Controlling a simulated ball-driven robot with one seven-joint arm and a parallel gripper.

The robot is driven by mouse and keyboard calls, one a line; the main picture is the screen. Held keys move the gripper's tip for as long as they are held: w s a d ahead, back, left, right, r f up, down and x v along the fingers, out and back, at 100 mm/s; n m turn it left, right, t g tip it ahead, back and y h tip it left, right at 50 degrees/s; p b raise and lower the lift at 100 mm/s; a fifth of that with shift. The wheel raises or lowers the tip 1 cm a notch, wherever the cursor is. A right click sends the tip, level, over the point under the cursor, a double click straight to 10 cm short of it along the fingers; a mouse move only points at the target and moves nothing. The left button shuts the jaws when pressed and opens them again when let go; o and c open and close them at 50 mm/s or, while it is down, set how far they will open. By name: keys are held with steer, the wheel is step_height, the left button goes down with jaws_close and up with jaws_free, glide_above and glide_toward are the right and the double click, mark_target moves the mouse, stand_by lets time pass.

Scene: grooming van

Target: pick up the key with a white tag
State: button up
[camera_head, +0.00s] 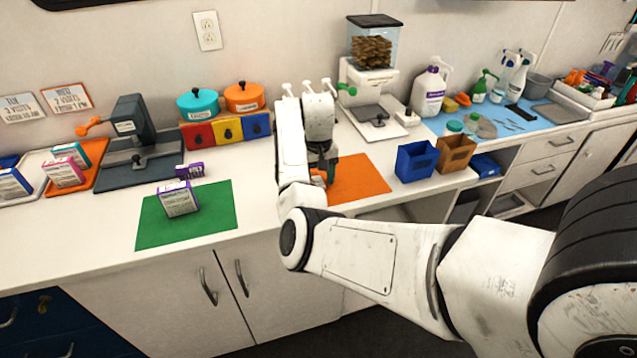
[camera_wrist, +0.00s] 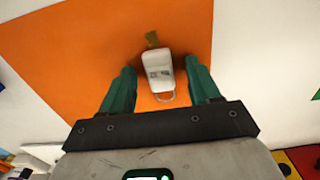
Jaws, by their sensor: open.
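The key has a white tag (camera_wrist: 158,68) and lies on the orange mat (camera_wrist: 85,45). In the wrist view the tag sits between my gripper's two green fingers. The brass-coloured key part (camera_wrist: 152,39) sticks out beyond the tag, and a metal ring (camera_wrist: 165,97) is at its near end. My gripper (camera_wrist: 160,85) is open, with a gap on each side of the tag. In the head view my gripper (camera_head: 331,172) is low over the left part of the orange mat (camera_head: 362,182). The key is hidden there behind my arm and gripper.
Blue (camera_head: 416,161) and brown (camera_head: 456,152) open boxes stand right of the orange mat. A green mat (camera_head: 210,224) with a purple-and-white box (camera_head: 178,198) lies to the left. White counter is clear between the mats.

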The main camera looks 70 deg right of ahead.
steer(key=c, duration=1.1)
steer(key=shift+r, duration=0.1)
